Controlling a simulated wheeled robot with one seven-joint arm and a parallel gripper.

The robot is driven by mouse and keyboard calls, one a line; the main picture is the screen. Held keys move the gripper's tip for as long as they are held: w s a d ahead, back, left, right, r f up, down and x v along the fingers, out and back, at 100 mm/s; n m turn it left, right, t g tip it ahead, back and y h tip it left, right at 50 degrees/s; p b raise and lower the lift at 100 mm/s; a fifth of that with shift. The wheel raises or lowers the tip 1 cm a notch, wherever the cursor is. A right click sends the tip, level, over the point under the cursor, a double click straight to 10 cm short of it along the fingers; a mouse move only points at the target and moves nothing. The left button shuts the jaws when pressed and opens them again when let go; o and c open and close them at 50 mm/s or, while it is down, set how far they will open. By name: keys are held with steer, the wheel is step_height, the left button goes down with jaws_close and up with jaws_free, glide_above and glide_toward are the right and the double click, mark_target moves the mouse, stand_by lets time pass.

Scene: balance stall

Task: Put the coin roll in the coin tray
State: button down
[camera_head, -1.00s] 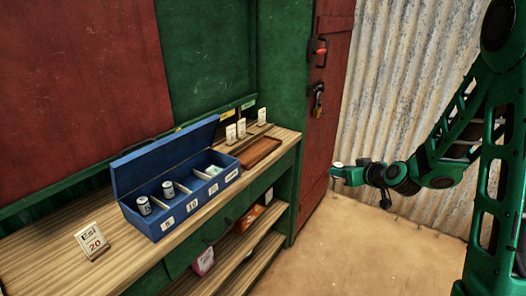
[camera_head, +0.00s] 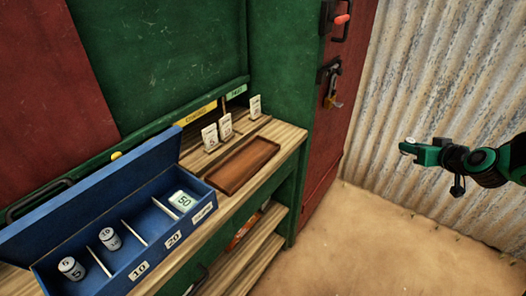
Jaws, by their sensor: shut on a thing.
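My gripper (camera_head: 411,151) is at the right, in the air above the floor and well apart from the counter. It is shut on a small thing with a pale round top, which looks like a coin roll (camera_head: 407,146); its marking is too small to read. A shallow brown wooden tray (camera_head: 236,184) lies empty on the counter, left of my gripper. An open blue box (camera_head: 116,284) with white dividers and number labels stands at the left. It holds grey rolls marked 5 (camera_head: 71,268) and 10 (camera_head: 109,239), and a white-green piece marked 50 (camera_head: 183,201).
Several small white cards (camera_head: 225,126) stand behind the brown tray on the wooden counter (camera_head: 284,137). A red door (camera_head: 328,128) with a latch and padlock is right of the counter. A corrugated wall (camera_head: 435,70) stands behind my gripper. The floor (camera_head: 370,240) is clear.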

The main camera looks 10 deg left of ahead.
steer(key=shift+w+a, duration=0.2)
steer(key=shift+w, duration=0.15)
steer(key=s+a+r+n+g+y, duration=0.1)
steer(key=s+a+r+n+y, duration=0.15)
steer(key=a, duration=1.25)
steer(key=s+a+r+n+g+y, duration=0.2)
steer(key=s+a+n, duration=0.1)
steer(key=a, duration=1.1)
steer(key=s+a+r+n+g+y, duration=0.1)
steer(key=s+a+r+n+g, duration=0.15)
steer(key=s+a, duration=0.8)
steer(key=s+a+r+n+g+y, duration=0.15)
steer(key=s+a+r, duration=0.25)
steer(key=s+a, duration=0.7)
glide_above(250, 165)
steer(key=shift+t, duration=0.4)
step_height(250, 165, down, 7)
steer(key=shift+w+f, duration=0.1)
steer(key=shift+f, duration=2.1)
